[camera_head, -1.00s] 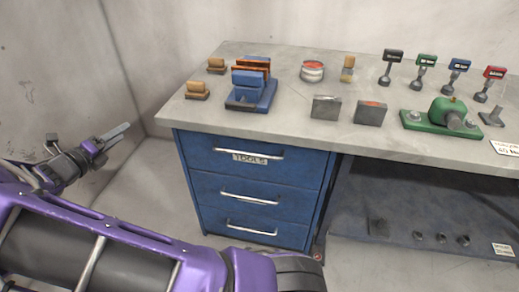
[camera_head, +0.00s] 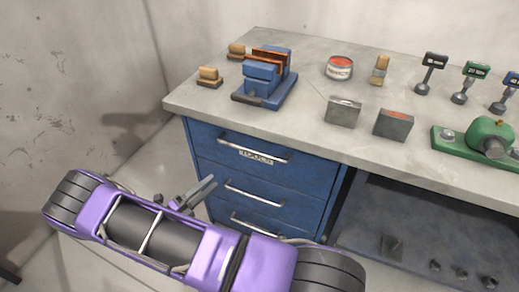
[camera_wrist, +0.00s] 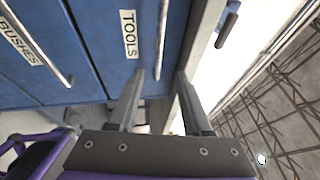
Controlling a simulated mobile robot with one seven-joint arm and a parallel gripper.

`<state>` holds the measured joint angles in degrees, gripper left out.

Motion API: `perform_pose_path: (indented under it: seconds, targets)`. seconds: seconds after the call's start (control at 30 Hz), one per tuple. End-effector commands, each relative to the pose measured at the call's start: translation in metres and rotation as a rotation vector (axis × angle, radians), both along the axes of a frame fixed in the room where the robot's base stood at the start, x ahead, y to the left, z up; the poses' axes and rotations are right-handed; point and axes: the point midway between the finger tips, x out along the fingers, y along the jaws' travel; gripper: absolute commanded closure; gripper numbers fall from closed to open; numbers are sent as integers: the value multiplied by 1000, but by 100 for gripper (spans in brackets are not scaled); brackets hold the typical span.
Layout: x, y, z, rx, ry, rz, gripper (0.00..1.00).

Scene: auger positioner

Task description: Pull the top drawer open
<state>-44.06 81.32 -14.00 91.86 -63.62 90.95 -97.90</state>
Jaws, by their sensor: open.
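The blue top drawer (camera_head: 222,150) is shut, flush with the drawers below it. Its silver bar handle (camera_head: 253,147) runs across the front above a TOOLS label (camera_head: 256,157). My gripper (camera_head: 211,182) is open and empty, in front of the cabinet's left part. In the wrist view, turned sideways, my gripper (camera_wrist: 160,74) points along the drawer fronts. The end of the top handle (camera_wrist: 163,35) shows between the fingertips, with the TOOLS label (camera_wrist: 129,34) to the left. I cannot tell the remaining depth gap. My arm hides part of the lower drawers.
Two lower drawers have handles (camera_head: 253,195) (camera_head: 255,225). The worktop (camera_head: 225,105) overhangs the drawers and carries a blue vise (camera_head: 268,88), a tin (camera_head: 339,68) and metal blocks (camera_head: 343,111). A wall stands left. An open lower shelf (camera_head: 385,215) is right of the cabinet.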

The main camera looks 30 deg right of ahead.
Motion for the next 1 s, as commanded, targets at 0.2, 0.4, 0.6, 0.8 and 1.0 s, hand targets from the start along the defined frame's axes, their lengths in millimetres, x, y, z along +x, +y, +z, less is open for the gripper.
perform_pose_path:
  seconds: [0.2, 0.4, 0.6, 0.8, 1.0]
  targets:
    - [2, -18, 2, -7, 4, -6, 50]
    - [13, -58, 10, -7, 4, -7, 50]
    - [24, -100, 18, -5, 2, -7, 50]
    - [34, -137, 25, -5, 3, -6, 50]
    - [41, -159, 29, -4, 2, -4, 50]
